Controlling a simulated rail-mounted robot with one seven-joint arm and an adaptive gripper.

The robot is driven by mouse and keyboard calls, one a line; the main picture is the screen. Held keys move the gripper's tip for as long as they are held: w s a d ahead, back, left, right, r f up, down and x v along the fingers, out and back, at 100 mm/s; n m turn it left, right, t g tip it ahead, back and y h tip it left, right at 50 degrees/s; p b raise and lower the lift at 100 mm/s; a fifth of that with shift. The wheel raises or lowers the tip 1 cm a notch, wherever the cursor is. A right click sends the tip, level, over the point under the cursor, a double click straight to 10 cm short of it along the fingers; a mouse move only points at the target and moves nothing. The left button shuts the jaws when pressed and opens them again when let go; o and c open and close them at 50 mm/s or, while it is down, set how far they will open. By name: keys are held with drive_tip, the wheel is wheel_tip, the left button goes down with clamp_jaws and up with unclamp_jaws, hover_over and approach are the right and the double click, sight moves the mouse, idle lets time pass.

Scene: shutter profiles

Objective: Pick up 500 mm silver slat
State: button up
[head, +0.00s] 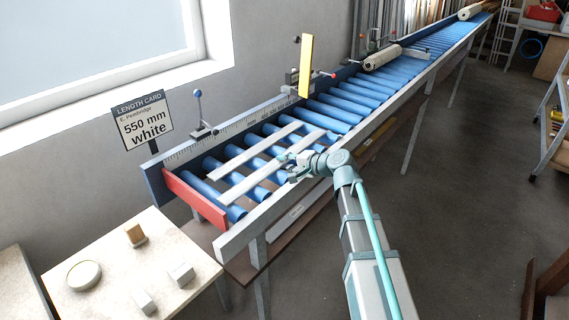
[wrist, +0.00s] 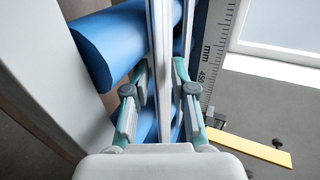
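Two pale slats lie lengthwise across the blue rollers in the head view, a far slat (head: 245,152) and a near slat (head: 243,186). Their colour looks whitish to silver, and I cannot read their lengths. My gripper (head: 292,174) is over the near side of the rollers, at the near slat, and covers part of it. In the wrist view, my gripper (wrist: 160,70) has its fingers apart, on either side of a long pale strip (wrist: 157,30). I cannot see firm contact with it.
The conveyor has a red end plate (head: 195,200), a ruler fence (head: 225,133) and a yellow upright plate (head: 306,66). A card (head: 143,122) reads "550 mm white". A side table (head: 105,270) holds small blocks and a round dish.

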clamp_jaws()
drive_tip(key=shift+s, duration=0.1)
drive_tip(key=shift+r, duration=0.15)
wheel_tip(320, 180, up, 2)
drive_tip(key=shift+r+p, duration=0.1)
drive_tip(key=shift+p, duration=0.6)
drive_tip(key=p+v, duration=0.2)
drive_tip(key=v, duration=1.3)
drive_tip(key=shift+f, duration=0.35)
drive_tip(key=shift+s, duration=0.1)
